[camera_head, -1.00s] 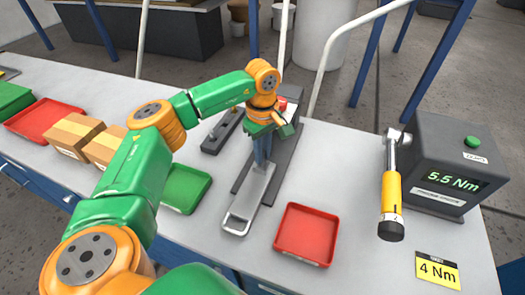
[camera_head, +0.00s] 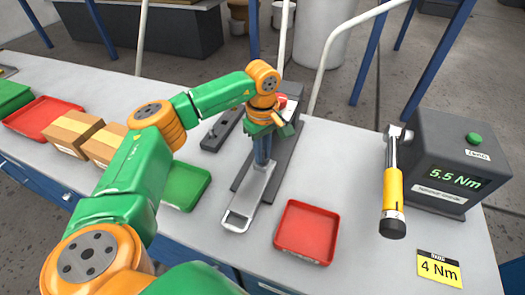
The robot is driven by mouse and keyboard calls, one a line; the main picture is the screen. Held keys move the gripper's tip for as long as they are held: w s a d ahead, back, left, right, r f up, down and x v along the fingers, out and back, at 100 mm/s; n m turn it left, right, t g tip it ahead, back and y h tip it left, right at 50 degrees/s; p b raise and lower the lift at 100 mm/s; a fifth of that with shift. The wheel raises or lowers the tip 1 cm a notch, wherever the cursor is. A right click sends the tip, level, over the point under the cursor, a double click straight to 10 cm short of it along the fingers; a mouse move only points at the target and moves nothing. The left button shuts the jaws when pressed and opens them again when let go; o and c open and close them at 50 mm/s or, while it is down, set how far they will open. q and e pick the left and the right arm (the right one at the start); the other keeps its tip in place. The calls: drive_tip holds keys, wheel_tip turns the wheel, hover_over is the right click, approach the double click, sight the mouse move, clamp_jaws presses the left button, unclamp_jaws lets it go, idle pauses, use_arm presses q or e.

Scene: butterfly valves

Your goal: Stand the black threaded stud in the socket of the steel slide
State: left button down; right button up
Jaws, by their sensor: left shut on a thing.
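The steel slide (camera_head: 241,213) is a pale metal plate with a slotted handle at its near end, lying on the bench and reaching out from a dark grey base (camera_head: 284,164). My left gripper (camera_head: 262,160) points down over the far part of the slide, at the near side of the base. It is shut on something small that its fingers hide. The black threaded stud cannot be made out anywhere, and the socket is hidden behind the gripper. My right gripper is not in view.
A red tray (camera_head: 306,232) lies right of the slide and a green tray (camera_head: 186,190) left of it. A dark block (camera_head: 222,131) lies behind. A yellow-handled torque wrench (camera_head: 393,190) sits at a grey tester (camera_head: 448,160) reading 5.5 Nm. Cardboard boxes (camera_head: 78,135) stand at left.

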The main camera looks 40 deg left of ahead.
use_arm(q)
drive_tip(key=c, duration=0.8)
unclamp_jaws()
drive_tip(key=shift+o, duration=0.2)
drive_tip(key=shift+r, duration=0.1)
